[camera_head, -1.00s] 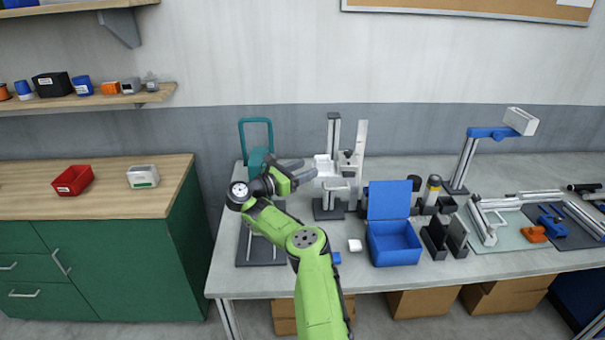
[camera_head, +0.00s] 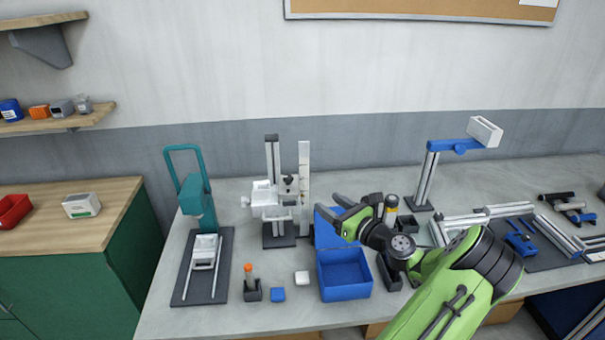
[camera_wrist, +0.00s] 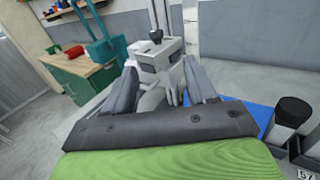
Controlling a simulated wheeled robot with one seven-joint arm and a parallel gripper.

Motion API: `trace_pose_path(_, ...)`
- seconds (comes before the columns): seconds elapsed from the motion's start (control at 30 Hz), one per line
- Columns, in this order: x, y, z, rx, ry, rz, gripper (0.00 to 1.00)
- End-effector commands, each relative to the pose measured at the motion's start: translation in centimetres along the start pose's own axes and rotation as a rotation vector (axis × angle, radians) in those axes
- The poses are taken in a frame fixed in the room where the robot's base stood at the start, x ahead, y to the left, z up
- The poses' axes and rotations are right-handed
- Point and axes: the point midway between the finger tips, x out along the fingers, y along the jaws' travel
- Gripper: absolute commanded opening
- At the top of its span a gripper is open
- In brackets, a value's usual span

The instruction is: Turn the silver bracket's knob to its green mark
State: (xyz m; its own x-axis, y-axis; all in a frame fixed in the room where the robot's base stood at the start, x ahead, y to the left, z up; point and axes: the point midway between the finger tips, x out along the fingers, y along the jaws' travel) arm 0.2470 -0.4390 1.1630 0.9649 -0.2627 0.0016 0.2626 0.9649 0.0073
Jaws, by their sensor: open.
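A silver-white bracket assembly (camera_head: 268,198) stands on a dark base near the back of the bench, with a dark upright post behind it. A small dark knob (camera_head: 288,181) sits on its upper right part, and the wrist view shows a dark knob (camera_wrist: 156,35) on top too. I cannot make out a green mark. My gripper (camera_head: 338,211) is open and empty, to the right of the bracket and apart from it, with fingers pointing left towards it. In the wrist view the bracket (camera_wrist: 152,62) lies ahead between the fingers.
An open blue box (camera_head: 345,292) stands below my gripper. A teal press (camera_head: 196,204) is at the left. An orange-topped tool in a holder (camera_head: 250,290), a blue block (camera_head: 278,295) and a white block (camera_head: 302,278) lie in front. Dark holders and a blue-armed stand (camera_head: 430,170) are at the right.

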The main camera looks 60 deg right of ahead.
Motion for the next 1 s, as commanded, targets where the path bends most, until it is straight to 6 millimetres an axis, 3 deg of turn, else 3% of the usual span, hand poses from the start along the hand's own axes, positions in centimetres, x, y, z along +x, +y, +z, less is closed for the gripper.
trace_pose_path(0.17,2.7,0.3,0.1,0.0,-0.001,0.011,0.57)
trace_pose_path(0.6,13.5,0.3,0.1,-0.002,-0.002,0.007,0.57)
trace_pose_path(0.8,15.7,0.2,0.0,-0.001,-0.001,0.004,0.57)
trace_pose_path(1.0,15.8,0.2,0.0,0.0,-0.001,0.003,0.57)
